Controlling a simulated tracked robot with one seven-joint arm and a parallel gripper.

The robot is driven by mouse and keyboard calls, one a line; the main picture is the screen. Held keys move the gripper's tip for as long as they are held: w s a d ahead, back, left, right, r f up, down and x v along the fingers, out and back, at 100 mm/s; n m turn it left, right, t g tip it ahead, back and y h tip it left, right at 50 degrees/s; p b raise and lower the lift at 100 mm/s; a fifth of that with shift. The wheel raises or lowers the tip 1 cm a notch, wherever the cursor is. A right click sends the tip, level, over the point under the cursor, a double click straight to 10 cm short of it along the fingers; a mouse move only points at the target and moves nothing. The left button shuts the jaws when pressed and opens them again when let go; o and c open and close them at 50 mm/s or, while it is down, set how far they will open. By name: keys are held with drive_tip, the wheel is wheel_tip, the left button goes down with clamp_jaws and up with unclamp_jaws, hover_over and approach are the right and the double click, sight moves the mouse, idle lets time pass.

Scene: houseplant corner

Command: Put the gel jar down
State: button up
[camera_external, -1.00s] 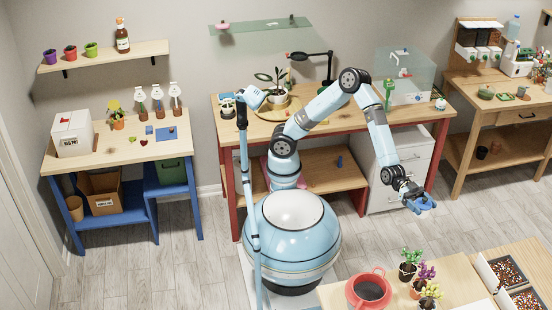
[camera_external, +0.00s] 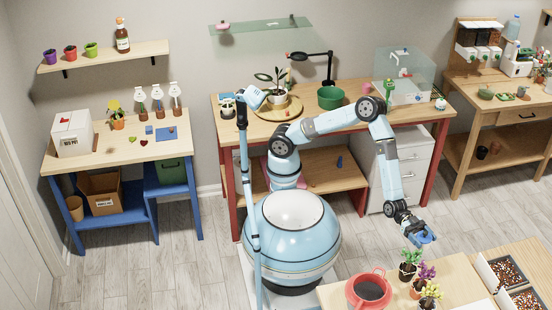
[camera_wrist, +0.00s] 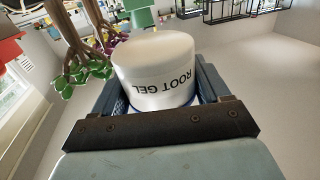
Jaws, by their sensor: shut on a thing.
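The gel jar (camera_wrist: 152,62) is white, with "ROOT GEL" printed upside down on it in the wrist view. My gripper (camera_wrist: 162,92) is shut on it, with a blue-grey finger on each side. In the external view my gripper (camera_external: 422,238) hangs from the arm in the air, just behind the front table (camera_external: 457,272). The jar is hard to make out there, being small and mostly covered by the blue fingers.
Several small plants in pots (camera_external: 410,268) stand on the front table, close to my gripper. A red pot (camera_external: 368,289) is to their left, and trays of coloured beads (camera_external: 505,270) are to their right. A green pot (camera_external: 330,97) stands on the back bench.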

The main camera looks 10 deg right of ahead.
drive_tip(key=s+d+f, duration=0.1)
drive_tip(key=s+f, duration=0.1)
drive_tip(key=s+d+f, duration=0.2)
drive_tip(key=s+f, duration=0.1)
drive_tip(key=s+d+f, duration=0.2)
drive_tip(key=shift+s+d+f, duration=0.1)
drive_tip(key=shift+s+f, duration=0.1)
drive_tip(key=shift+s, duration=0.1)
drive_tip(key=shift+s+d+f, duration=0.1)
drive_tip(key=shift+s+f, duration=0.05)
drive_tip(key=shift+f, duration=1.6)
drive_tip(key=shift+f, duration=0.1)
drive_tip(key=o, duration=1.7)
drive_tip(key=shift+o, duration=0.2)
